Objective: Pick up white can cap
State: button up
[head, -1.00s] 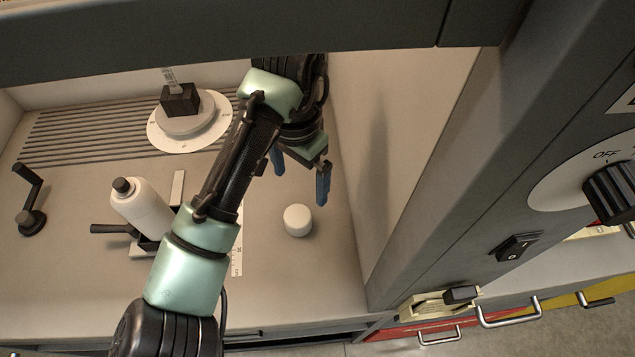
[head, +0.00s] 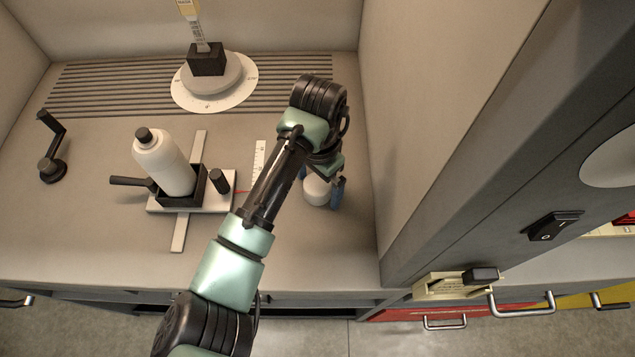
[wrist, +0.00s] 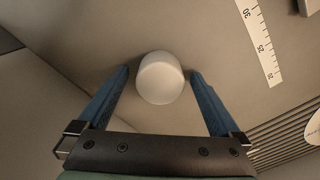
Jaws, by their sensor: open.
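The white can cap (head: 317,190) is a small rounded white cylinder on the bench floor, near the right wall of the enclosure. In the head view my gripper (head: 322,188) is at it and partly hides it. In the wrist view the cap (wrist: 160,78) lies between and just beyond the tips of the two blue fingers. My gripper (wrist: 160,80) is open, with a visible gap on each side of the cap. I cannot tell how high the fingertips are above the bench.
A white bottle with a black cap (head: 163,162) stands tilted in a black holder on a white cross-shaped stage. A ruler strip (head: 259,160) lies left of the white cap. A round dial plate with a black block (head: 206,60) is at the back. The right wall (head: 405,120) is close.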

jog(key=c, duration=1.3)
